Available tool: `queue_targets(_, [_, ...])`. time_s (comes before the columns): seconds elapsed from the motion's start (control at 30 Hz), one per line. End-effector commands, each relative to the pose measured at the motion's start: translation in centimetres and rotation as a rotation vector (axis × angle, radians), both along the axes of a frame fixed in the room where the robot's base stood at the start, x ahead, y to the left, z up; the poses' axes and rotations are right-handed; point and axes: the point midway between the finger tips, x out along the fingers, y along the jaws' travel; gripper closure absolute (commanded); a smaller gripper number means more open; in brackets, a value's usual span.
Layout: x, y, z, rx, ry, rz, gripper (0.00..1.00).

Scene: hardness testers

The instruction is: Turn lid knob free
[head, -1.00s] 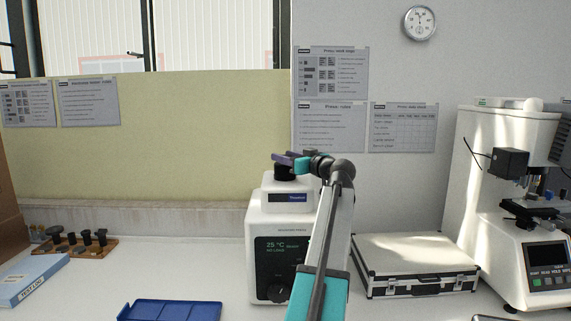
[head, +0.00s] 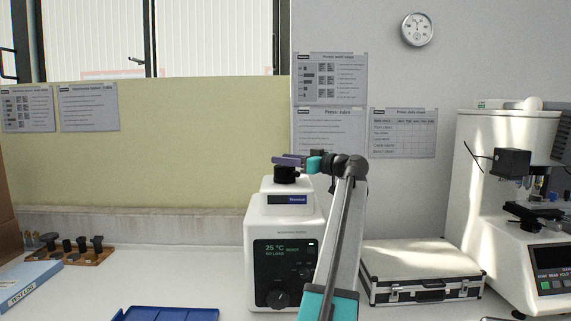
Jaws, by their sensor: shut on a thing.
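The white mounting press (head: 262,228) stands on the bench, its dark screen reading 25 °C and a black dial below it. A black lid knob (head: 286,178) sits on top of the press, with a purple bar-like part (head: 288,161) across or just above it. My gripper (head: 296,167) is at the knob from the right, shut on it. The fingertips are small here and partly hidden by the wrist. My arm passes in front of the right side of the press. Whether the lid is loose cannot be told.
A silver case (head: 422,268) lies right of the press, and a white hardness tester (head: 503,190) stands at far right. A blue tray (head: 168,314) lies at front left. A wooden rack (head: 88,257) of black parts and a blue box (head: 28,283) are further left.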

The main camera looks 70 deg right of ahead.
Motion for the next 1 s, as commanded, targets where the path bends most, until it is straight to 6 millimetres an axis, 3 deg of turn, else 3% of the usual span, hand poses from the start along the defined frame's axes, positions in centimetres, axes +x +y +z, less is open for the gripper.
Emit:
queue_targets(0.23, [0.0,0.0,0.2,-0.002,-0.004,-0.001,0.82])
queue_targets(0.27, [0.0,0.0,0.2,-0.002,-0.004,-0.001,0.58])
queue_targets(0.37, [0.0,0.0,0.1,-0.002,-0.003,-0.001,0.41])
queue_targets(0.77, [-0.2,0.1,0.0,-0.001,-0.001,0.000,0.41])
queue_targets(1.0, [-2.0,0.5,0.0,-0.001,-0.002,-0.002,0.41])
